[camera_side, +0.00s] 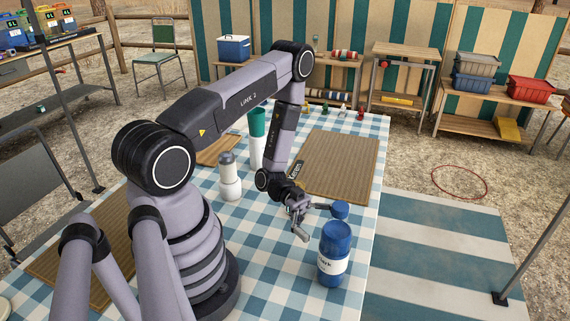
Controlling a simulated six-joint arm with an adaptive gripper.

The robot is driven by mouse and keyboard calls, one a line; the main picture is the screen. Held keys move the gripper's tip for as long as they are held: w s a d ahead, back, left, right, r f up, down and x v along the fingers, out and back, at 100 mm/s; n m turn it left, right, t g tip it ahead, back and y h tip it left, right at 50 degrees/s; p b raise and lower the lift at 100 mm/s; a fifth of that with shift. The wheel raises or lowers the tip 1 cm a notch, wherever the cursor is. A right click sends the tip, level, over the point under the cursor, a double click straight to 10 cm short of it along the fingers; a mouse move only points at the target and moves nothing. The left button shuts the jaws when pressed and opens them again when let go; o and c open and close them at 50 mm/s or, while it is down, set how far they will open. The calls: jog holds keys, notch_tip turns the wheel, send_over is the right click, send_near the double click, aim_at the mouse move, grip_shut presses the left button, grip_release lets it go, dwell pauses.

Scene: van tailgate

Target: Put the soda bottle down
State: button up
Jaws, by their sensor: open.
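My gripper (315,221) is open, low over the right part of the checked table (222,277). A blue bottle or jar (334,243) with a white label stands upright on the cloth, just right of and in front of the fingers. A small blue round piece (341,210) shows above it near one fingertip; I cannot tell whether it is a cap on something or separate. A white bottle (230,182) with a grey top stands left of my gripper. I cannot tell for certain which one is the soda bottle.
A tall green and white container (257,125) stands behind the white bottle, beside my arm. Small items (343,112) stand along the far edge. Cloth at the front middle is clear.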

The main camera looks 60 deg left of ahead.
jog(key=a, duration=0.3)
jog(key=s+a, duration=0.1)
jog(key=a, duration=0.1)
jog(key=shift+a, duration=0.4)
